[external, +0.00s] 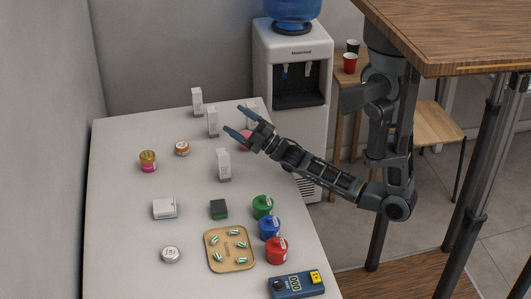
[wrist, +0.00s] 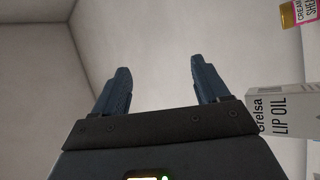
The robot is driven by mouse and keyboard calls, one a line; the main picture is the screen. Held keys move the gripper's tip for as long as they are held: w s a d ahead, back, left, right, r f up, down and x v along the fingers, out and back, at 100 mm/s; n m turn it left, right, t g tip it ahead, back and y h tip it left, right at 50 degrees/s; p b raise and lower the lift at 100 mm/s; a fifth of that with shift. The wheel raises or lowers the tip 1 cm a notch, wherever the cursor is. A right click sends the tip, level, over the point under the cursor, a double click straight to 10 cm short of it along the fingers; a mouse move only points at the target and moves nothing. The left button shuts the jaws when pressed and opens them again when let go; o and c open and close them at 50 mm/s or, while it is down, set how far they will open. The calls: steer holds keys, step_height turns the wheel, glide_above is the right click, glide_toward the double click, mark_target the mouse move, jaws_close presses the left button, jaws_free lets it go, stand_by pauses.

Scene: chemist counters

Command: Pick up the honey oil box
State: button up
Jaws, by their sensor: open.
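Several slim white boxes stand upright on the counter: one at the far end (external: 196,101), one left of my gripper (external: 212,123), one below it in the picture (external: 223,165), and one partly hidden behind my gripper (external: 252,108). Their labels are too small to read there, so I cannot tell which is the honey oil box. In the wrist view a white box marked "LIP OIL" (wrist: 280,112) is at the right edge, partly cut off, outside my fingers. My gripper (external: 233,118) is open and empty above the counter; its fingers also show in the wrist view (wrist: 155,66).
The white counter (external: 120,220) also bears a pink-gold jar (external: 148,162), an orange jar (external: 182,148), a pill tray (external: 230,263), coloured pots (external: 263,207) and a blue meter (external: 297,285). A water dispenser (external: 292,60) stands behind. A wall borders the left side.

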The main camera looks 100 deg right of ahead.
steer(key=w+d+r+n+t+b, duration=0.2)
steer(key=d+r, duration=0.7)
steer(key=d, duration=0.3)
steer(key=w+d+r+n+t+b, duration=0.1)
steer(key=w+d+r+n+t, duration=0.1)
steer(key=d+r, duration=0.85)
steer(key=n+g+y+b, duration=0.6)
steer(key=n+y+b, duration=0.55)
steer(key=n, duration=1.45)
glide_toward(197, 99)
steer(key=w+d+y+p, duration=0.1)
steer(key=w+d+p, duration=0.1)
steer(key=d, duration=0.1)
steer(key=shift+w+d+f+y, duration=0.1)
steer(key=shift+f+y, duration=0.25)
steer(key=shift+w+f, duration=0.1)
steer(key=shift+f, duration=0.1)
steer(key=w, duration=0.7)
steer(key=shift+w+a+p, duration=0.2)
steer(key=shift+a+p, duration=0.05)
steer(key=shift+p, duration=0.1)
